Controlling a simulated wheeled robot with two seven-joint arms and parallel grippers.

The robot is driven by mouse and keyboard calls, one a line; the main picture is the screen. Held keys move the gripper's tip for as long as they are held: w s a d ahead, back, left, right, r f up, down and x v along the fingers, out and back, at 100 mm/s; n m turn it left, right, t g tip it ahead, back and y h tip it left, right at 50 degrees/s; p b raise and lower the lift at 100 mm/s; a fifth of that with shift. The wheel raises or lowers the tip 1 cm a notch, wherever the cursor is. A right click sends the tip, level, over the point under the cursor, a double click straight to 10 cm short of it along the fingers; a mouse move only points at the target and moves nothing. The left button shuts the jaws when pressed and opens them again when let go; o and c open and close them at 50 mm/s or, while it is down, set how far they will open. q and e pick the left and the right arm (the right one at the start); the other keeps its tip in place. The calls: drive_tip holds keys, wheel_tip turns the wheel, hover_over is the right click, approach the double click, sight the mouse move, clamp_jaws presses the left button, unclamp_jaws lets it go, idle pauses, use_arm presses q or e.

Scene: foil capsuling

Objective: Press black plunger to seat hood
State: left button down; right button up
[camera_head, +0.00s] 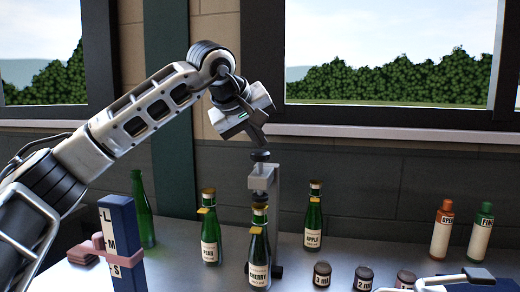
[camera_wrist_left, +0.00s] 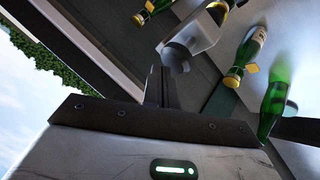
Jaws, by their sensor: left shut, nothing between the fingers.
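The black plunger (camera_head: 261,156) tops the grey press (camera_head: 262,180); it also shows in the left wrist view (camera_wrist_left: 177,55). My left gripper (camera_head: 261,142) is shut and empty, its fingertips just above the plunger; I cannot tell whether they touch it. The left wrist view shows the closed fingers (camera_wrist_left: 161,82) pointing at the plunger. The bottle labelled CHERRY (camera_head: 258,249) stands upright under the press head. A gold-brown hood (camera_head: 260,206) is on its neck, partly hidden by the press.
The PEAR bottle (camera_head: 209,236) and APPLE bottle (camera_head: 313,218) stand on either side. A plain green bottle (camera_head: 145,215), a blue lettered post (camera_head: 120,245), dark small jars (camera_head: 322,274), an orange bottle (camera_head: 442,230) and a green-capped bottle (camera_head: 480,232) stand around the table.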

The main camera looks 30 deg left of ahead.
use_arm(q)
wheel_tip(320, 180, up, 5)
drive_tip(key=p, duration=0.5)
drive_tip(key=shift+r, duration=0.15)
idle(0.7)
